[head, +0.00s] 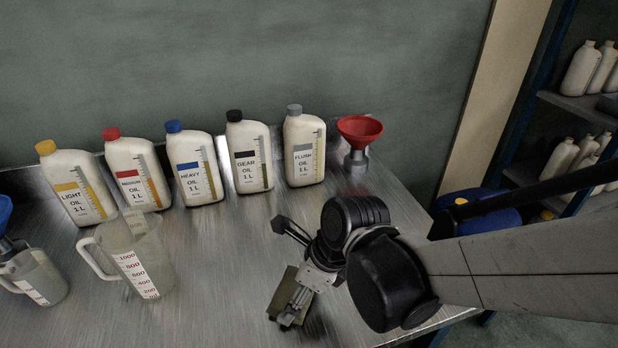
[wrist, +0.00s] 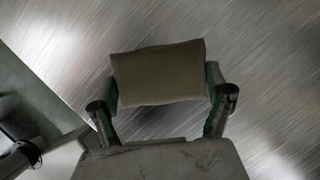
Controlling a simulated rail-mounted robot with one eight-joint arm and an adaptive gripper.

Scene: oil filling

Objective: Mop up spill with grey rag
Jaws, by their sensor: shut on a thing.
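The grey rag, a small olive-grey pad, shows in the wrist view (wrist: 158,72) between the two fingers of my gripper (wrist: 163,88). My gripper is shut on it. In the head view the rag (head: 283,290) is partly covered by a finger of my gripper (head: 290,272), over the front middle of the metal bench (head: 220,285). I cannot tell whether the rag touches the bench. No spill stands out clearly; the darker patch under the rag in the wrist view may be shadow.
Several white oil bottles, such as the grey-capped flush oil (head: 304,150), stand along the back. A red funnel (head: 358,130) stands to their right. A clear measuring jug (head: 137,255) and a smaller jug with a blue funnel (head: 35,278) stand at left. The bench between jugs and gripper is clear.

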